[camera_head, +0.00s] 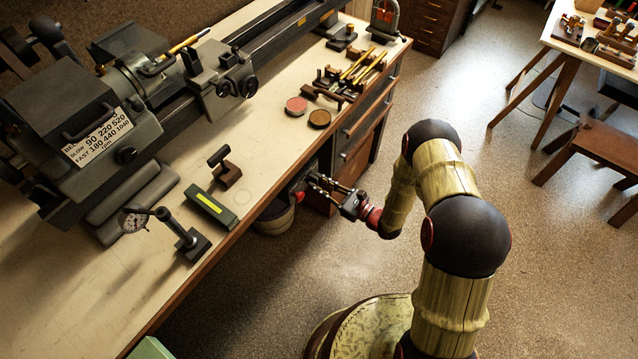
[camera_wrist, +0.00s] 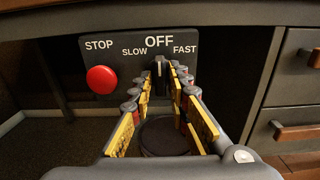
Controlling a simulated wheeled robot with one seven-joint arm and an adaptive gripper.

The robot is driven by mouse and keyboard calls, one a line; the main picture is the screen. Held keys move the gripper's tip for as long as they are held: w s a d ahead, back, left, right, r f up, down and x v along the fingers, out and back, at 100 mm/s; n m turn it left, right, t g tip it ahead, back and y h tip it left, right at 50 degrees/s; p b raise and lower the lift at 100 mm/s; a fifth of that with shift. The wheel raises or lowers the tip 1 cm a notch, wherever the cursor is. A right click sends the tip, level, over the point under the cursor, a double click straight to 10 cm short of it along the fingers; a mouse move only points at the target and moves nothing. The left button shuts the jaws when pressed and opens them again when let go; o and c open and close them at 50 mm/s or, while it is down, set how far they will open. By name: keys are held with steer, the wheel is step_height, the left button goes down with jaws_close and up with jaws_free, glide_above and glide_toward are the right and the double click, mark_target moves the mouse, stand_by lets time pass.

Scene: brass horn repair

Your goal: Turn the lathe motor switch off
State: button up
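The lathe motor switch is a dark knob (camera_wrist: 160,68) on a dark panel (camera_wrist: 104,62) lettered STOP, SLOW, OFF and FAST. The knob looks about upright, under the word OFF; its lower part is partly hidden by my fingers. A round red button (camera_wrist: 101,80) sits under STOP. My gripper (camera_wrist: 164,76) is in front of the panel with its fingers on either side of the knob. They look open, with a narrow gap to the knob; contact is not clear. In the head view my gripper (camera_head: 312,187) reaches under the bench edge, where the panel is mostly hidden.
The lathe (camera_head: 90,130) stands on the bench (camera_head: 60,275) above. A drawer unit (camera_wrist: 292,95) is right of the panel, and a bucket (camera_head: 273,218) stands below the bench.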

steer(key=shift+o, duration=1)
steer(key=v, duration=1.2)
